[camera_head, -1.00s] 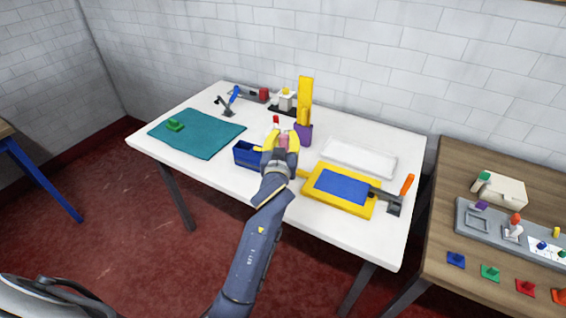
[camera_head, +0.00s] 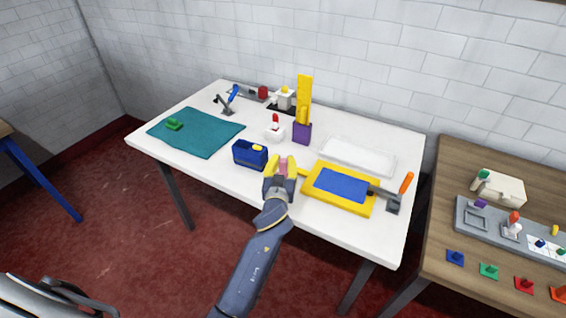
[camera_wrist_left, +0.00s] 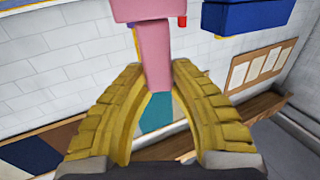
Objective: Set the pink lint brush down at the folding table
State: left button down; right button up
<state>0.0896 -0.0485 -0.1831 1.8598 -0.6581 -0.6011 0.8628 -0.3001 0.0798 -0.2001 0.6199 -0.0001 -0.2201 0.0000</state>
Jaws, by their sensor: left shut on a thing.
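My left gripper (camera_head: 281,168) has yellow fingers and is shut on the pink lint brush (camera_head: 283,167), over the front edge of the white folding table (camera_head: 330,220). In the head view the brush is mostly hidden by the fingers. In the left wrist view the pink lint brush (camera_wrist_left: 152,45) stands between the yellow fingers (camera_wrist_left: 155,100), with its wide head at the top of the picture. I cannot tell whether the brush touches the table. My right gripper is not in view.
A dark blue box (camera_head: 250,155) is just left of the gripper. A yellow-framed blue board (camera_head: 342,187) with an orange-handled tool (camera_head: 405,184) is to the right. A teal mat (camera_head: 197,135) lies at left, a purple holder (camera_head: 302,132) behind. A wooden table (camera_head: 445,225) stands at right.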

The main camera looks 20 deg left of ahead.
pick_arm(q)
jog(key=shift+f, duration=0.2)
jog(key=c, duration=1.2)
grip_release()
jog(key=shift+c, duration=0.2)
jog(key=shift+r, duration=0.15)
jog(key=s+d, duration=0.2)
jog(key=s, duration=1)
jog(key=shift+d, duration=0.1)
